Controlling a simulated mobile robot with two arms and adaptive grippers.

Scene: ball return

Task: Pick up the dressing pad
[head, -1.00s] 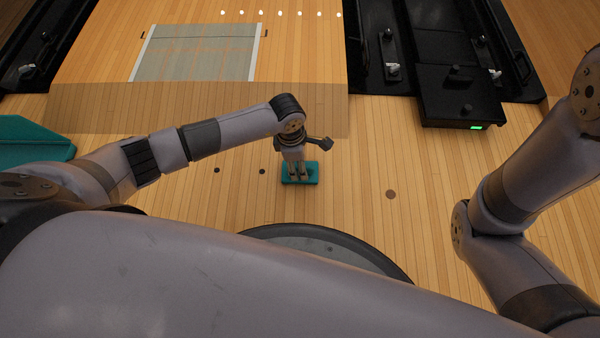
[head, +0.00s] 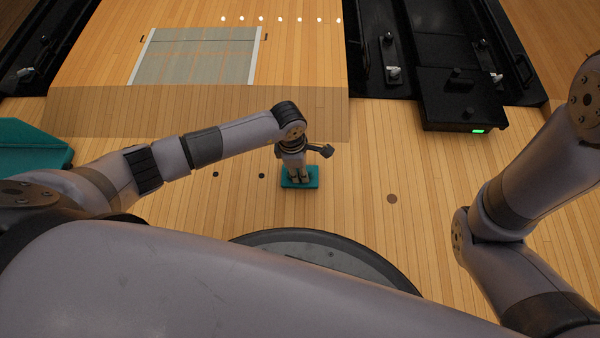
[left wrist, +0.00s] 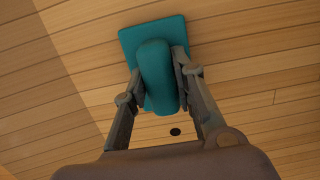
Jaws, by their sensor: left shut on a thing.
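The dressing pad (head: 312,176) is a teal block with a flat rectangular base and a raised rounded ridge along its middle. In the head view it is low over or on the wooden floor, below my left wrist. My left gripper (head: 299,178) points down at it. In the left wrist view the left gripper (left wrist: 159,88) has its two fingers on either side of the ridge of the dressing pad (left wrist: 152,60), shut on it. Whether the base touches the floor is unclear. My right arm shows at the right, but its gripper is out of view.
A larger teal object (head: 30,146) lies at the left edge. A black unit (head: 462,98) with a green light stands at the back right. A grey-green panel (head: 195,55) lies on the lane beyond. The floor around the pad is clear, with dark spots.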

